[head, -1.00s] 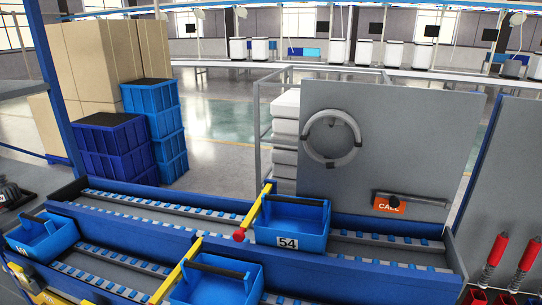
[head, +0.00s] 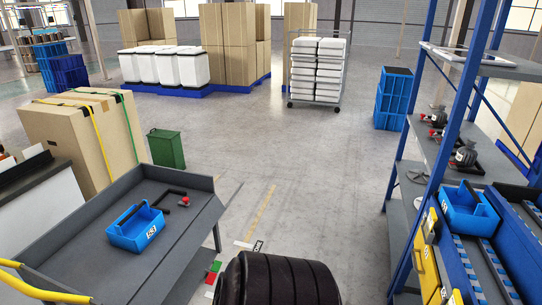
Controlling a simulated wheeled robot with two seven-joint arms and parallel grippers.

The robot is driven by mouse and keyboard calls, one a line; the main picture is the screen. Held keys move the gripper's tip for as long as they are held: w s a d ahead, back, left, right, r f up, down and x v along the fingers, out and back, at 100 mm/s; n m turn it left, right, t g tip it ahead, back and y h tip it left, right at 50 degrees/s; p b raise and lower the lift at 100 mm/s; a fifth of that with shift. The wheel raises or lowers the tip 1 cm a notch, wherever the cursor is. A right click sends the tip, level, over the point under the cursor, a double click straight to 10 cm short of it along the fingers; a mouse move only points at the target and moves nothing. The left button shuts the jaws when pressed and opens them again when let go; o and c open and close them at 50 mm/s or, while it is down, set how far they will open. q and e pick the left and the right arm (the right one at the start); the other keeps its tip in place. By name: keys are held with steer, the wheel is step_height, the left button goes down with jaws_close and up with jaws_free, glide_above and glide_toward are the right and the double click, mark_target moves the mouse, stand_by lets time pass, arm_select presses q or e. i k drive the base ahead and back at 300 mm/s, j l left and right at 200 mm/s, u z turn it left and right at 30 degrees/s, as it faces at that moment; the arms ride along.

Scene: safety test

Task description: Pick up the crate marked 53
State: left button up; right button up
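A blue open crate (head: 127,240) with a black handle bar stands on the grey cart (head: 82,216) at the lower left. Its white label is small and tilted and seems to read 53. Another blue crate (head: 462,217) with a black handle sits on the blue roller rack (head: 500,262) at the right; its label is too small to read surely. Neither of my grippers shows in the head view.
A black L-shaped object with a red end (head: 184,201) lies beside the cart's crate. A yellow handle (head: 40,290) is at the cart's near left. Tall cartons (head: 85,135) and a green bin (head: 166,148) stand behind it.

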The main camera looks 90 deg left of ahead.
mark_target(133, 231)
steer(key=u, duration=3.9)
steer(key=i+u, duration=0.4)
steer(key=i, duration=0.75)
